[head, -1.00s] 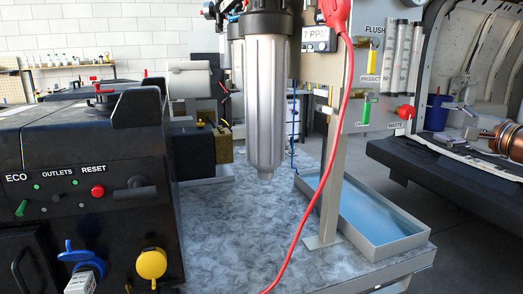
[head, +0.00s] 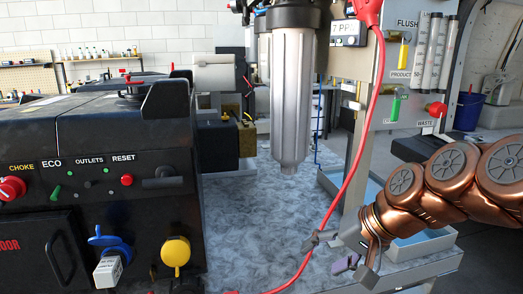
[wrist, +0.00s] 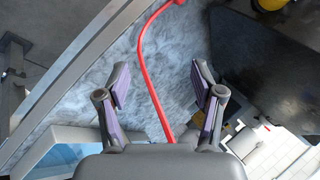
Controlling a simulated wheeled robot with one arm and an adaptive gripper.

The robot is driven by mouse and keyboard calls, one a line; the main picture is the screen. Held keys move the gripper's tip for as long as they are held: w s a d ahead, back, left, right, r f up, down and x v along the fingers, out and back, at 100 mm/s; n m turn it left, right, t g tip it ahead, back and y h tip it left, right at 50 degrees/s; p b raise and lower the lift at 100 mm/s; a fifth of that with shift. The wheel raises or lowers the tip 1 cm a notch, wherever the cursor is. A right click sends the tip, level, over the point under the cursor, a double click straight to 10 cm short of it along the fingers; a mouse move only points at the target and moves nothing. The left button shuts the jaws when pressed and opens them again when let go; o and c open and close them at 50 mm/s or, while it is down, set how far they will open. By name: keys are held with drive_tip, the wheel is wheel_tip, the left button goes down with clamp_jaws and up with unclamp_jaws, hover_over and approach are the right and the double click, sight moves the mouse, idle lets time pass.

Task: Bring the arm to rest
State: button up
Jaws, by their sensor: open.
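My arm is copper-coloured and reaches in from the right of the head view. My gripper (head: 340,262) is at its end, over the front right part of the grey mottled bench top (head: 235,235). In the wrist view my gripper (wrist: 158,78) is open, with purple pads on its two spread fingers and nothing held. A red cable (wrist: 145,65) runs across the gap between the fingers in that view. It also shows in the head view (head: 350,190), passing close by the gripper. I cannot tell whether they touch.
A black generator (head: 90,215) stands on the left. A metal post and valve panel (head: 405,100) stand behind the gripper, beside a blue-bottomed tray (head: 425,245). The bench top's middle is clear.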

drive_tip(key=s+d+f+n+g+h, duration=0.1)
drive_tip(key=s+d+f+g+h, duration=0.1)
drive_tip(key=s+f, duration=0.45)
drive_tip(key=s+d+f+n+g+h, duration=0.1)
drive_tip(key=s+d+f+g+h, duration=0.2)
drive_tip(key=s, duration=0.7)
drive_tip(key=s+d+f+n+g+h, duration=0.1)
drive_tip(key=s+f+g, duration=0.1)
drive_tip(key=s+f, duration=0.5)
wheel_tip(320, 180, up, 16)
drive_tip(key=t+p, duration=0.1)
drive_tip(key=p, duration=1.3)
drive_tip(key=shift+w+r, duration=0.25)
drive_tip(key=shift+w, duration=0.2)
